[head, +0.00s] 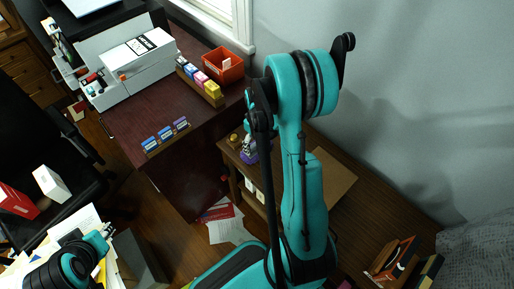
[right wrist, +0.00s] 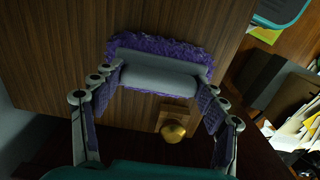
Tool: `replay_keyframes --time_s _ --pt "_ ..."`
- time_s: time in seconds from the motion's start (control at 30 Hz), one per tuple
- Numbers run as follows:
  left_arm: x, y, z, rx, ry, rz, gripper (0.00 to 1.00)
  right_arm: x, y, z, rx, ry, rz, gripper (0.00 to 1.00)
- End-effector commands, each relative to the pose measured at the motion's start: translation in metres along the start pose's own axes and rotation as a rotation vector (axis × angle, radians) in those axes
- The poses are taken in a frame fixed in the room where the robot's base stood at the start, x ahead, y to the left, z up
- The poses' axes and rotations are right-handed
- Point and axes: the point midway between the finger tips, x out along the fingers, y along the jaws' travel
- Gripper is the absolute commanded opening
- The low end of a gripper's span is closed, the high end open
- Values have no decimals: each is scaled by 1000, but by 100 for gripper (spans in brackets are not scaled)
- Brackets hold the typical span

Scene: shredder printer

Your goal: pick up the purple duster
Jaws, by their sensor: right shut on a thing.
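The purple duster has a fluffy purple rim (right wrist: 200,46) and a smooth grey handle (right wrist: 158,78) in the right wrist view. My right gripper (right wrist: 160,83) has one finger at each end of the handle and is shut on it. The duster is at the low wooden cabinet's top; I cannot tell whether it still touches the wood. In the head view a bit of its purple (head: 249,157) shows beside my right arm, which hides much of the gripper. My left gripper is not in view; only part of my left arm shows at the lower left.
A small gold item on a wooden base (right wrist: 174,130) stands close to the duster. The dark red desk (head: 130,122) behind holds a white printer (head: 135,72), ink cartridges (head: 203,80) and an orange bin (head: 224,68). Papers (head: 226,228) lie on the floor.

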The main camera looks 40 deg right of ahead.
Motion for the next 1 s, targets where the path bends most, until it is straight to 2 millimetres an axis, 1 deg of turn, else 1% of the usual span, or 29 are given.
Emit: replay_keyframes --time_s 0.17,0.27,0.37,0.53,0.67,0.8,0.9,1.0 --pt "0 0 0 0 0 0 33 -1 0 0 0 0 0 43" --pt "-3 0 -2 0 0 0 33 -6 0 0 0 0 0 43" --pt "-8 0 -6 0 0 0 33 -16 0 0 0 0 0 43" --pt "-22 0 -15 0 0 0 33 -47 0 0 0 0 0 43" --pt "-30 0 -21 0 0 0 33 -63 3 32 5 0 0 43" --pt "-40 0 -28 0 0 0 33 -84 6 66 4 0 0 43" --pt "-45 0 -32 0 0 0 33 -95 7 86 4 0 0 43" --pt "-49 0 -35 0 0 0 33 -103 8 100 3 0 0 43"
